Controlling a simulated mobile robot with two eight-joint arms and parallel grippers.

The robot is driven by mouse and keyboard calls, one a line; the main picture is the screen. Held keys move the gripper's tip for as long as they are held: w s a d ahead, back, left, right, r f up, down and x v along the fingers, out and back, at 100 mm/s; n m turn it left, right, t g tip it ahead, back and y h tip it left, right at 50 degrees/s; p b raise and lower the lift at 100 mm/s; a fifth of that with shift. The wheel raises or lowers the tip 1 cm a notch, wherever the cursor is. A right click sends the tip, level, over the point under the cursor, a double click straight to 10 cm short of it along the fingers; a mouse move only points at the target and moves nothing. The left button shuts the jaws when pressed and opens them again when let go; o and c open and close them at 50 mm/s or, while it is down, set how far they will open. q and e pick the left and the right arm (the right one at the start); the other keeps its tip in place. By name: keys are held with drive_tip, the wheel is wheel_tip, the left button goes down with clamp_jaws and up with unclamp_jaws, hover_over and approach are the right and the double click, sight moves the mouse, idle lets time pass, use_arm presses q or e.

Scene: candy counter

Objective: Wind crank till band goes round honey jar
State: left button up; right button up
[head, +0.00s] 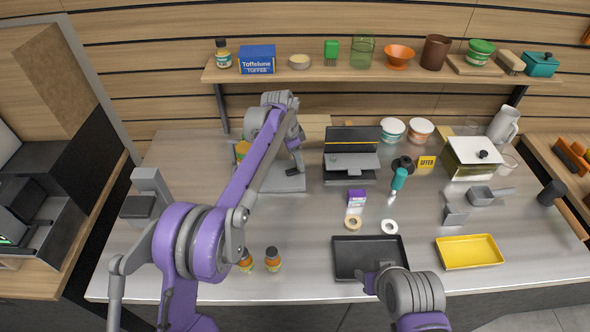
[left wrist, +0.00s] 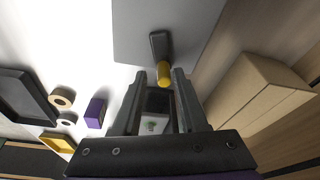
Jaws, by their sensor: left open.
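A crank handle with a yellow grip (left wrist: 164,75) on a dark arm (left wrist: 158,44) shows in the left wrist view, in front of a grey panel (left wrist: 195,18). My left gripper (left wrist: 162,73) is open, with its fingertips on either side of the yellow grip. In the head view my left gripper (head: 297,152) is above a grey base plate (head: 284,183), and my arm hides much of the device. A yellow and green thing (head: 242,149) is partly hidden behind the arm. I cannot make out the honey jar or band. My right gripper (head: 370,284) is by the black tray; its jaws are unclear.
The black tray (head: 345,272), tape rolls (head: 353,223), a purple box (head: 356,200) and a yellow tray (head: 468,263) lie to the right. A dark machine (head: 350,162) stands close right of the base plate.

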use_arm(q)
drive_tip(key=shift+p+v, duration=0.75)
drive_tip(key=shift+v, duration=1.85)
drive_tip(key=shift+f, duration=0.15)
use_arm(e)
drive_tip(key=shift+w+r, duration=0.35)
drive_tip(key=shift+r, duration=0.2)
drive_tip(key=shift+w+r, duration=0.35)
drive_tip(key=shift+r, duration=0.2)
use_arm(q)
drive_tip(key=s+a+r+n+t+y, duration=0.1)
drive_tip(key=s+a+r+n, duration=0.25)
drive_tip(key=s+a, duration=0.35)
drive_tip(key=s+a+r+n+t, duration=0.2)
drive_tip(key=s+a+r+n, duration=0.15)
drive_tip(key=s, duration=0.45)
drive_tip(key=s+a+f+n+t, duration=0.1)
drive_tip(key=s+a+f+n, duration=0.2)
drive_tip(key=s, duration=0.7)
drive_tip(key=s+a+f+n+t+y, duration=0.1)
drive_tip(key=s+a+f+n, duration=0.3)
drive_tip(key=s, duration=0.6)
drive_tip(key=shift+a+f+n+y, duration=0.3)
drive_tip(key=shift+a+f, duration=0.45)
drive_tip(key=shift+a, duration=0.1)
